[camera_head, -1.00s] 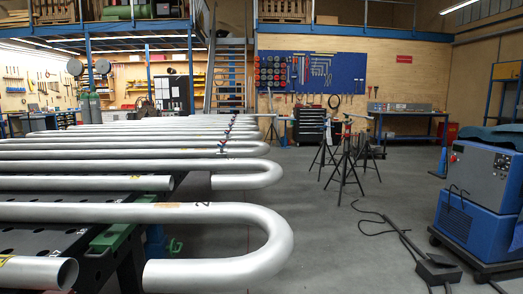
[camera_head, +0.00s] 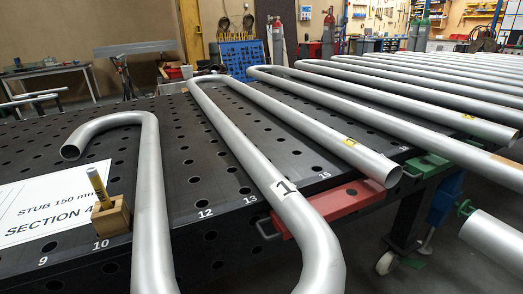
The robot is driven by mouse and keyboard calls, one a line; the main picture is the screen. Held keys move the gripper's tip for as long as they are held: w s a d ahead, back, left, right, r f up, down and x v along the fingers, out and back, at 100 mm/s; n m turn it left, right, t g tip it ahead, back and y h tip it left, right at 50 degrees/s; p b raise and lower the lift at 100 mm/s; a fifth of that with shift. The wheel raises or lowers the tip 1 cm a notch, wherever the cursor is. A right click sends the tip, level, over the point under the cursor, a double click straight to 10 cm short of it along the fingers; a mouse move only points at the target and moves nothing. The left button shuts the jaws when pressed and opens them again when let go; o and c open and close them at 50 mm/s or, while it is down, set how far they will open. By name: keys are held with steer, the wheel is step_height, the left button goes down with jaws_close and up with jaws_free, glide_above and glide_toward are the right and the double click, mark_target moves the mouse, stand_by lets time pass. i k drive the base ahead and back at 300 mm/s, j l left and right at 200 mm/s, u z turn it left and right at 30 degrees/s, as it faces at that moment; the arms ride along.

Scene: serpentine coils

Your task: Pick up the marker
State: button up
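The marker (camera_head: 98,186) appears as a short yellow-gold stick with a dark band. It stands slightly tilted in a small wooden block (camera_head: 113,215) at the lower left of the view. The block sits on the black perforated table (camera_head: 190,185), beside a white sign (camera_head: 45,205) reading "STUB 150 mm SECTION 4", whose right end is partly hidden behind the block and marker. My gripper does not show in this view.
A longer coil pipe marked 1 (camera_head: 255,160) and several parallel pipes fill the right. A red clamp or bar (camera_head: 335,205) lies at the table edge. The table's left part is mostly clear.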

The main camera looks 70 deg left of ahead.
mark_target(94, 178)
steer(key=u, duration=2.65)
